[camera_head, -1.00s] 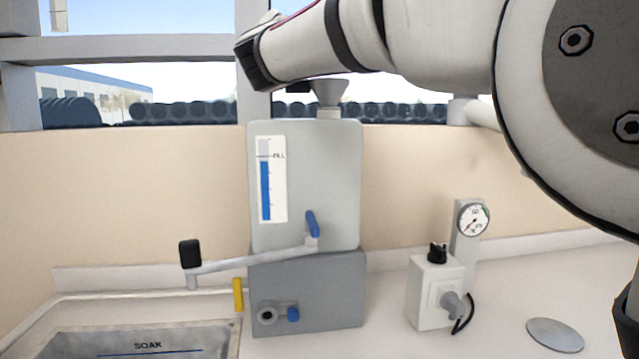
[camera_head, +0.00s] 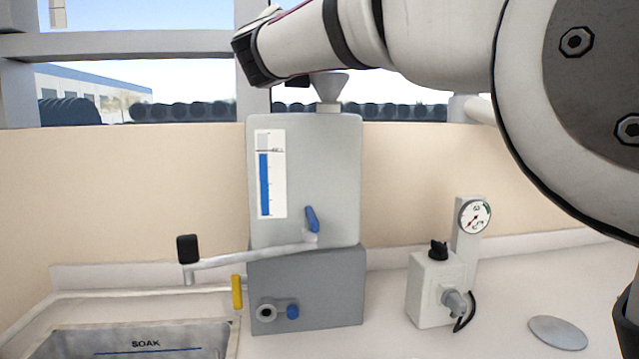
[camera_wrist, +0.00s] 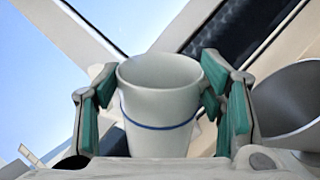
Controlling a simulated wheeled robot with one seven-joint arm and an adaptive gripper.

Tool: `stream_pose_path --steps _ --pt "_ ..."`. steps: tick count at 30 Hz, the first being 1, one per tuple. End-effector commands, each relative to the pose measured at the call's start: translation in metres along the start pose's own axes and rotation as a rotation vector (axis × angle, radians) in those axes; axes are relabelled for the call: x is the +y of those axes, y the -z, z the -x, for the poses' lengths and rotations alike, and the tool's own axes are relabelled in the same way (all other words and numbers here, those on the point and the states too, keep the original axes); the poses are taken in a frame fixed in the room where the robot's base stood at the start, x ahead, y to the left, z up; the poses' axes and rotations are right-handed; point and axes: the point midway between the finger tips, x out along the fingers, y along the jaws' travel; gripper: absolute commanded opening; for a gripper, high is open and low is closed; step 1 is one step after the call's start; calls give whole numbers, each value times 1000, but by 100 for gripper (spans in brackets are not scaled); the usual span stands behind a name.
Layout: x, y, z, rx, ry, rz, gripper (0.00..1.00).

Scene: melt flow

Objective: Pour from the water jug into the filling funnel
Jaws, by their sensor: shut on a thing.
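In the wrist view the water jug (camera_wrist: 158,110), white with a blue band, is between the teal-padded fingers of my gripper (camera_wrist: 160,105), which is shut on it. I see a pale inner wall at its mouth and no water or stream. The grey filling funnel (camera_wrist: 292,100) is close beside it on the right. In the head view the funnel (camera_head: 328,88) stands on top of the grey tank (camera_head: 320,180), just beyond my arm's end. My gripper and the jug are hidden there behind my arm. The tank's blue level bar (camera_head: 264,185) reaches just below the FILL line.
A lever arm with a black knob (camera_head: 188,249) sticks out left from the tank. A soak basin (camera_head: 215,340) is at the lower left. A gauge (camera_head: 473,216) and a white switch box (camera_head: 432,290) stand at the right. A window frame (camera_head: 130,47) is behind.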

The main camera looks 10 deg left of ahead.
Motion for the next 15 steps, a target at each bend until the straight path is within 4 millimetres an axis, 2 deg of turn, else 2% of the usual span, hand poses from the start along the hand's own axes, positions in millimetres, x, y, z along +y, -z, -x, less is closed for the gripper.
stream_pose_path --steps 15 --pt "-3 0 2 -18 -1 -41 17"
